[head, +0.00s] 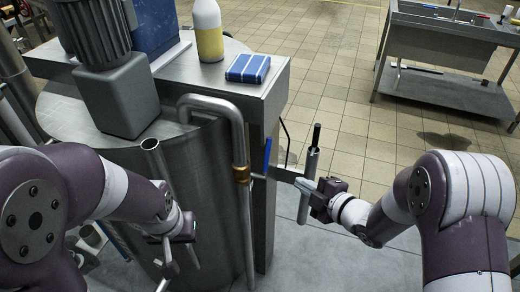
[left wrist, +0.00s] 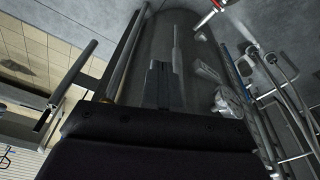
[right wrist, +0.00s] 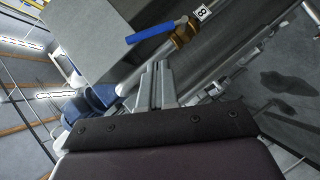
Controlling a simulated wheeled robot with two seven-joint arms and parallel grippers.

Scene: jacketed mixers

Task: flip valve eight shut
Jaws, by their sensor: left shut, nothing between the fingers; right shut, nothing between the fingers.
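Valve eight has a blue lever (head: 267,155) and a brass body (head: 241,173) on the steel pipe at the mixer's side. In the head view the lever points up, roughly along the vertical pipe. The right wrist view shows the blue lever (right wrist: 152,32), the brass body (right wrist: 184,36) and a tag (right wrist: 201,13) reading 8. My right gripper (head: 300,184) is shut and empty, to the right of the lever and apart from it. Its fingers (right wrist: 155,75) show below the lever in the right wrist view. My left gripper (head: 168,268) is shut and empty, low in front of the mixer's tank.
The steel pipe (head: 247,225) runs down the mixer's side. A yellow-and-white bottle (head: 208,35) and a blue box (head: 248,68) stand on the ledge above. A sink bench (head: 440,45) stands far right. Tiled floor (head: 345,100) lies open beyond my right gripper.

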